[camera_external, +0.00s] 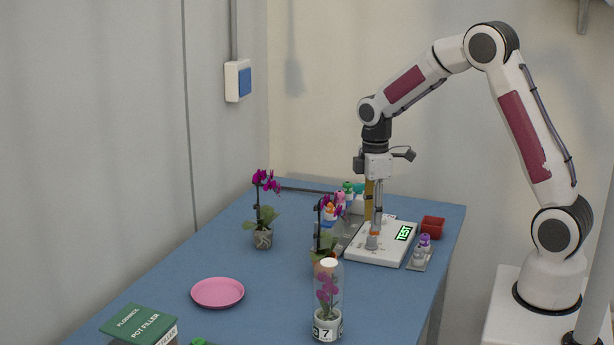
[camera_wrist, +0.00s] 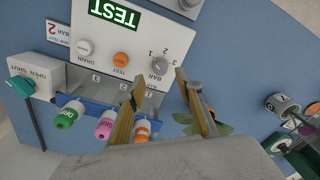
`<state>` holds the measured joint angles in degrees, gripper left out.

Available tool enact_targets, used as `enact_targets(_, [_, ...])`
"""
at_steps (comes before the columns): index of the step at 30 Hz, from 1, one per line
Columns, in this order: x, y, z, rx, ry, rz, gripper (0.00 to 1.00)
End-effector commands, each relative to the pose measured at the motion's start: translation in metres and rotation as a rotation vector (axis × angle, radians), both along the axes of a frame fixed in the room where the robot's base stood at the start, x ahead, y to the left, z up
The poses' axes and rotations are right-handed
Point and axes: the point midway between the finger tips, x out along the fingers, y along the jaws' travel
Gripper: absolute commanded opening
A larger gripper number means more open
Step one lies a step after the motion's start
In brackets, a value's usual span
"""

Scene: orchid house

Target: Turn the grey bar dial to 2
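The grey bar dial (camera_wrist: 159,66) sits on the white panel (camera_wrist: 108,75) in the wrist view, with BAR and the numbers 1, 2 and 3 printed around it. Which number it points at is too small to tell. My gripper (camera_wrist: 160,84) is open, its two tan fingers apart just below the dial in the picture, with nothing between the tips. I cannot tell whether a finger touches the dial. In the external view my gripper (camera_external: 374,231) points down over the white panel (camera_external: 380,257). The dial is not clearly visible there.
The panel has a green TEST display (camera_wrist: 115,13), an orange button (camera_wrist: 121,59) and a white button (camera_wrist: 84,47). Capped bottles (camera_wrist: 105,127) stand beside it.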

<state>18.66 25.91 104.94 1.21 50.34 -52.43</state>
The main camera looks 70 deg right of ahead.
Motion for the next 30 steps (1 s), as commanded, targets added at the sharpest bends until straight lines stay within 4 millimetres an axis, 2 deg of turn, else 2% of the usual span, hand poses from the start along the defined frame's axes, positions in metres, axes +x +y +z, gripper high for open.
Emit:
enact_targets(6, [-0.001, 0.001, -0.027, 0.001, 0.002, 0.000, 0.35])
enact_targets(12, [-0.001, 0.001, -0.045, 0.000, 0.001, 0.000, 0.35])
enact_targets(25, [-0.001, 0.001, -0.051, 0.000, 0.000, 0.000, 0.35])
enact_targets(26, [-0.001, 0.001, -0.051, 0.000, 0.000, 0.000, 0.32])
enact_targets(27, [-0.001, 0.001, -0.051, -0.001, -0.001, 0.000, 0.22])
enact_targets(30, [-0.001, 0.001, -0.051, 0.000, 0.000, 0.000, 0.00])
